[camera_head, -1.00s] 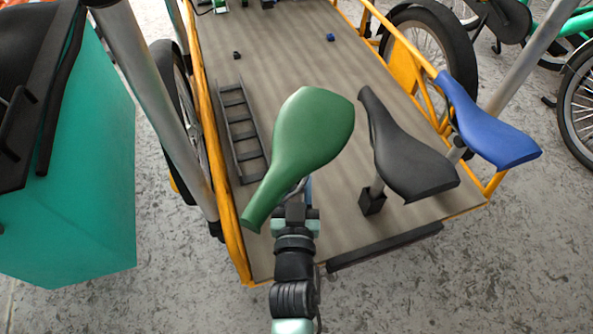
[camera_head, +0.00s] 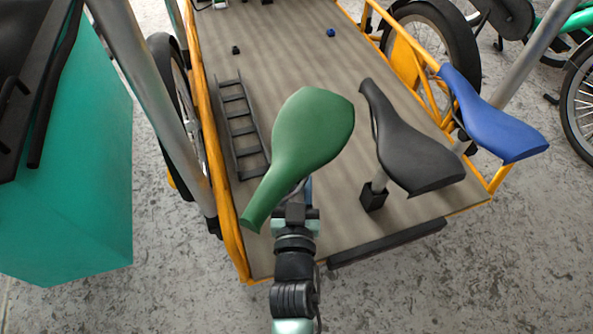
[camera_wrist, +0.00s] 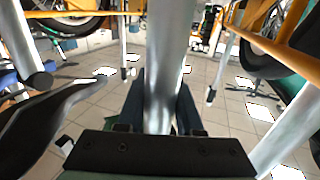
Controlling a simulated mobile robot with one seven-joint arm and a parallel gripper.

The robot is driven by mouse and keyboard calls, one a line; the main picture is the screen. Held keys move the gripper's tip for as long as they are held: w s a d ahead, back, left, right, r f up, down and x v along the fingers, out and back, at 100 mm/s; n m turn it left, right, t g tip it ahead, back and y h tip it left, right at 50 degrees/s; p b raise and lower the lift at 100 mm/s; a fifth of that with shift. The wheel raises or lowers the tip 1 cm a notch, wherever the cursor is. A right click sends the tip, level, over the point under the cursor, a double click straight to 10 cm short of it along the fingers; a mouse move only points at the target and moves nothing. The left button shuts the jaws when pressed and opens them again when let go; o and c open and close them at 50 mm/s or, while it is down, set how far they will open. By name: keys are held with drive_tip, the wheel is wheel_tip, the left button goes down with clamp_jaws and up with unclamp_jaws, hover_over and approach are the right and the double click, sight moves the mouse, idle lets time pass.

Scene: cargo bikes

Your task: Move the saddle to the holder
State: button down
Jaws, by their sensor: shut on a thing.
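A green saddle (camera_head: 305,135) is held over the cart's bed, its wide end up and right, its narrow nose down and left. My gripper (camera_head: 296,208) is under it, partly hidden by it. In the wrist view, my gripper (camera_wrist: 160,112) is shut around a silver seat post (camera_wrist: 168,65). A black saddle (camera_head: 410,150) stands on a post in a small black block holder (camera_head: 373,198), right of the green one. It also shows at the left of the wrist view (camera_wrist: 45,120). A blue saddle (camera_head: 495,125) is at the cart's right edge. I cannot tell which holder is meant.
The wooden cart bed (camera_head: 290,60) has orange rails. A black ladder-like rack (camera_head: 241,128) lies on its left side. A teal box (camera_head: 75,190) stands left of the cart. Grey posts (camera_head: 150,95) rise at both sides. The bed's middle is mostly clear.

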drive_tip(key=shift+f+b, duration=1.1)
drive_tip(key=shift+b, duration=0.05)
drive_tip(key=shift+r, duration=0.1)
drive_tip(key=c, duration=0.6)
unclamp_jaws()
drive_tip(key=shift+c, duration=0.2)
drive_tip(key=shift+o, duration=0.8)
drive_tip(key=s+p, duration=0.5)
drive_tip(key=s, duration=0.8)
drive_tip(key=shift+a+p, duration=0.15)
drive_tip(key=shift+p, duration=0.25)
